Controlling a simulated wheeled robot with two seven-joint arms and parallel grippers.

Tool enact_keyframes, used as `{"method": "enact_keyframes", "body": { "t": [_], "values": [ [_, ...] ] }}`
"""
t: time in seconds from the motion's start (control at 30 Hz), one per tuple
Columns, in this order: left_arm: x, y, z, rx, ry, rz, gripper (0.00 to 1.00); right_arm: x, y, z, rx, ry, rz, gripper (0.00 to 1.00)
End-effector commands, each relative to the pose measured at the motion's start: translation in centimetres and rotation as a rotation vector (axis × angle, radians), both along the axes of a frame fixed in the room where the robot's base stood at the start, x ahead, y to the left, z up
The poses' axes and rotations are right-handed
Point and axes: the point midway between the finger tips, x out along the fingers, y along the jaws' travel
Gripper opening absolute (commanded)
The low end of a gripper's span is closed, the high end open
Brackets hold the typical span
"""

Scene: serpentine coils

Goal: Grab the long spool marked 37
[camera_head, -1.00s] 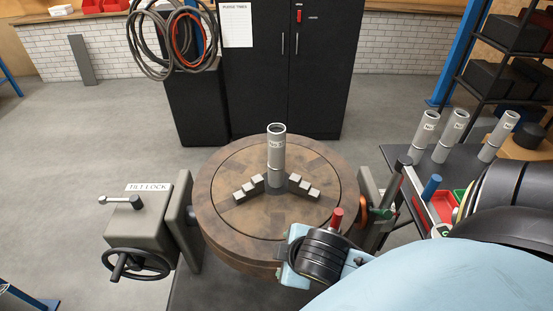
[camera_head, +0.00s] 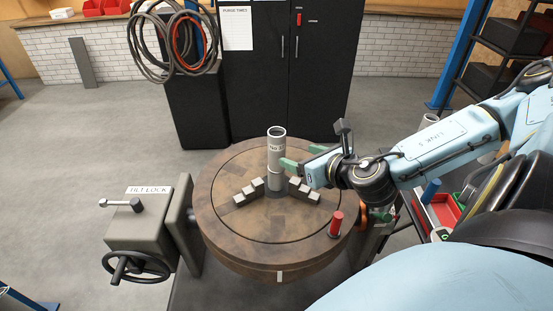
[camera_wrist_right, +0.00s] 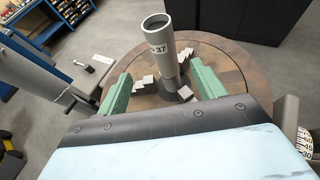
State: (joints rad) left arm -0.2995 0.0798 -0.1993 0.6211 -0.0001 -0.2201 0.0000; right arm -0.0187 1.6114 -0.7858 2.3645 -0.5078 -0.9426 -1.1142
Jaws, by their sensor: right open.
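The long grey spool (camera_head: 276,160) stands upright at the middle of the round brown table (camera_head: 230,226), between stepped grey blocks (camera_head: 250,190). In the right wrist view the spool stands between and beyond the two fingers (camera_wrist_right: 160,85); contact cannot be told. My left gripper is not in view.
A red cylinder (camera_head: 336,223) stands near the table's front right rim. The tilt lock box (camera_head: 140,227) with a handwheel is at left. At right, my arm partly hides a side table with another spool (camera_head: 429,121) and a red bin (camera_head: 444,210). A black cabinet (camera_head: 285,80) stands behind.

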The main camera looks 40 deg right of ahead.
Motion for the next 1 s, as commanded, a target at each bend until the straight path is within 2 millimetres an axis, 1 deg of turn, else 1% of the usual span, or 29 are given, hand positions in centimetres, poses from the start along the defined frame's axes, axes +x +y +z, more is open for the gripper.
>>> {"method": "enact_keyframes", "body": {
  "t": [0.07, 0.17, 0.5, 0.6, 0.8, 1.0],
  "values": [
    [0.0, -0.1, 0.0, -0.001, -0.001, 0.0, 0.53, 0.3, -0.4, 0.1, -0.026, 0.001, 0.012, 0.68],
    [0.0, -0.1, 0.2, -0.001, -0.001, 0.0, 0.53, 1.3, -0.5, -0.2, -0.033, -0.001, 0.013, 0.68],
    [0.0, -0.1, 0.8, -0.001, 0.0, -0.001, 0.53, 6.3, -1.0, -2.2, -0.027, -0.001, 0.01, 0.68],
    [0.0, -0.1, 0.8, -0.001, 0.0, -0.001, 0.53, 7.1, -1.1, -2.6, -0.028, 0.0, 0.013, 0.68],
    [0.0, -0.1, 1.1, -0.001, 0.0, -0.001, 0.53, 8.1, -1.2, -2.8, -0.028, 0.001, 0.013, 0.68],
    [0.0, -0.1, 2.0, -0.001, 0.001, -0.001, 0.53, 10.7, -1.6, -3.1, -0.026, 0.0, 0.01, 0.68]
  ]
}}
